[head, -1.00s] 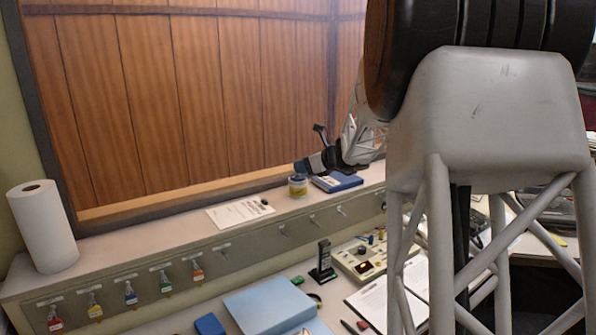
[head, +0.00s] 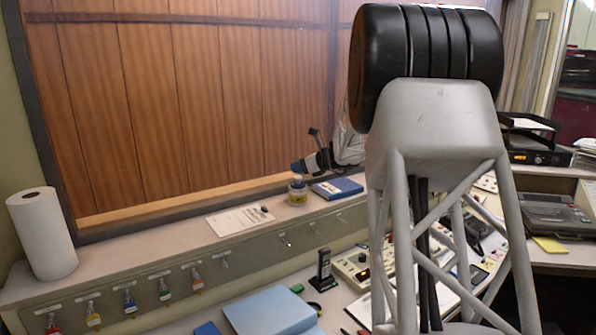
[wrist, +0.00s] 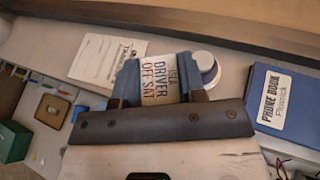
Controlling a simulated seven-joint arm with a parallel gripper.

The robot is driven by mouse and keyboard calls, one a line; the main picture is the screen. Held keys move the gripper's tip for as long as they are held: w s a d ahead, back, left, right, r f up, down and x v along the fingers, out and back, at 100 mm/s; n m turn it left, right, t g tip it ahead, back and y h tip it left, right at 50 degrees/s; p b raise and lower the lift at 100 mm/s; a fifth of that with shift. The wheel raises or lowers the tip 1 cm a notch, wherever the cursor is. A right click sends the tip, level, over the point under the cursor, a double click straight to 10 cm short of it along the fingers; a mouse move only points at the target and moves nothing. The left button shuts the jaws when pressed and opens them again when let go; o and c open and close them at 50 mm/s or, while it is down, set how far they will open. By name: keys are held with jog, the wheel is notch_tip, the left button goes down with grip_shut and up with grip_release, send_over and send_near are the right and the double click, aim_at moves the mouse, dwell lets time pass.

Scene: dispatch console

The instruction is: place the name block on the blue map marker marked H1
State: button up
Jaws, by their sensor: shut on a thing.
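The name block (wrist: 158,88) is a pale block lettered "DRIVER OFF SAT". In the wrist view it sits between the two blue fingers of my gripper (wrist: 158,92), which is shut on it. In the head view my gripper (head: 298,166) is over the back ledge, near a small jar (head: 298,192). I cannot make out the block in the head view. I cannot pick out a blue map marker marked H1 in either view.
A blue phone book (head: 337,188) lies on the ledge right of the jar, and a printed sheet (head: 236,220) lies left. A paper roll (head: 42,235) stands at far left. Tags hang along the ledge front. A black upright stand (head: 323,268) is on the desk.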

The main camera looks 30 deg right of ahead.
send_over(298, 177)
jog(key=shift+f, duration=0.3)
jog(key=shift+f, duration=0.1)
dwell(0.3)
jog(key=shift+f, duration=1.65)
jog(key=shift+f, duration=0.15)
jog(key=o, duration=0.9)
jog(key=shift+d+r, duration=0.1)
jog(key=shift+r, duration=0.1)
jog(key=v, duration=1.2)
